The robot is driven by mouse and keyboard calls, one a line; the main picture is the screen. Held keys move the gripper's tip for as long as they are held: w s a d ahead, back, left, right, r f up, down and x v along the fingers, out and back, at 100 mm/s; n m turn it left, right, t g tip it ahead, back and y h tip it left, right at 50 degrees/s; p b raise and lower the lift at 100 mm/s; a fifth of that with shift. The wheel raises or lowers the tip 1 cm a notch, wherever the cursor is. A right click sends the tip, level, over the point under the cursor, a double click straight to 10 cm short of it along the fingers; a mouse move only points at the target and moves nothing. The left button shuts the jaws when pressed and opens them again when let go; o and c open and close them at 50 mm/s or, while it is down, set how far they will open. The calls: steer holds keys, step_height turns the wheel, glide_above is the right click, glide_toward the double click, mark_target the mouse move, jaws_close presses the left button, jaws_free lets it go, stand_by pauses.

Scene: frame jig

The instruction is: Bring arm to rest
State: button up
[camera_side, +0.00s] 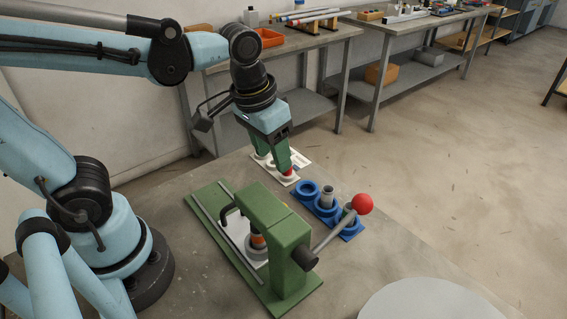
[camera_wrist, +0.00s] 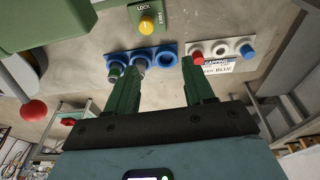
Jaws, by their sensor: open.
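My gripper (camera_side: 270,163) has two green fingers and hangs pointing down over the bench, by the white tray. In the wrist view my gripper (camera_wrist: 160,70) has its fingers wide apart with nothing between them. The white tray (camera_side: 304,160) carries a red piece (camera_side: 289,172) close to one fingertip; I cannot tell whether they touch. In the wrist view the red piece (camera_wrist: 197,59), a white ring and a blue piece (camera_wrist: 247,50) stand in a row on it. The arm is stretched out above the bench.
A green press (camera_side: 285,240) with a red-ball lever (camera_side: 362,204) stands in front. A blue holder (camera_side: 325,205) beside it carries grey parts; its one end socket looks empty. A yellow knob (camera_wrist: 146,25) sits on a lock plate. A grey disc (camera_side: 430,300) lies front right.

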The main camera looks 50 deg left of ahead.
steer(key=a+t, duration=0.4)
steer(key=shift+a+t, duration=0.15)
steer(key=shift+t, duration=0.25)
steer(key=shift+c, duration=0.3)
